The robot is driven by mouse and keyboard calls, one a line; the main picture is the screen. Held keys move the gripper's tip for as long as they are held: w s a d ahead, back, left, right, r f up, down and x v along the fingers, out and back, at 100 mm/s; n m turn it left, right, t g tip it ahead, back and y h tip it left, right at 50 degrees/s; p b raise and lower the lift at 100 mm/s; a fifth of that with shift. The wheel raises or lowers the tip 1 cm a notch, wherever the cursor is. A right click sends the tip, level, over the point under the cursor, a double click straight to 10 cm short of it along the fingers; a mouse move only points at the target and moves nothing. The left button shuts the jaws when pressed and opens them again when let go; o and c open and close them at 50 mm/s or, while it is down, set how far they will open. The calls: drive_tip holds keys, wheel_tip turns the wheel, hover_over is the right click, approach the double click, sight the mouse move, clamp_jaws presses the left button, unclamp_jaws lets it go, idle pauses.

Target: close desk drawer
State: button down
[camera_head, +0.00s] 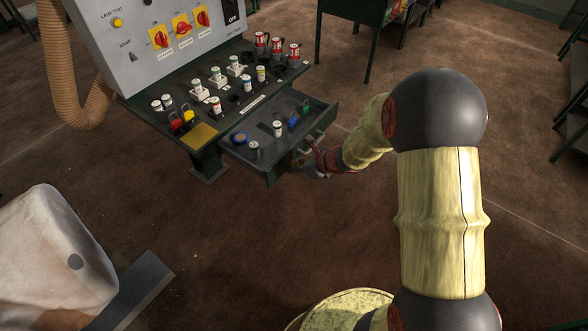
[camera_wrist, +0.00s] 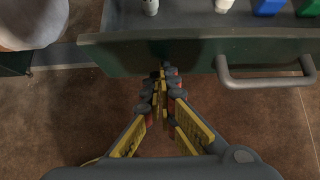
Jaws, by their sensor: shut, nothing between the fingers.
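The desk drawer (camera_head: 268,173) is pulled open below the desk top in the head view, with several small items inside. Its dark green front (camera_wrist: 145,56) spans the wrist view, with a grey metal handle (camera_wrist: 266,78) to the right. My gripper (camera_head: 318,162) is at the drawer front near the handle. In the wrist view my gripper (camera_wrist: 163,78) is shut and empty, its fingertips at the drawer front, left of the handle. I cannot tell whether the fingertips touch the front.
The desk top (camera_head: 240,83) carries several bottles and cans below a grey control panel (camera_head: 165,32). A tan hose (camera_head: 75,65) hangs at the left. A white bulky bag (camera_head: 50,250) is at lower left. Brown floor (camera_head: 250,250) in front of the drawer is clear.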

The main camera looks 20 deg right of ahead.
sight(240, 141)
drive_tip(key=w+a+p, duration=0.1)
drive_tip(key=w+a, duration=0.3)
drive_tip(key=w, duration=0.2)
drive_tip(key=w+a+p, duration=0.1)
drive_tip(key=w+a, duration=0.3)
drive_tip(key=w, duration=0.2)
drive_tip(key=w+a+p, duration=0.1)
drive_tip(key=w+a, duration=0.4)
drive_tip(key=w, duration=0.1)
drive_tip(key=shift+w+a, duration=0.15)
drive_tip(key=shift+w, duration=0.05)
drive_tip(key=shift+r, duration=0.1)
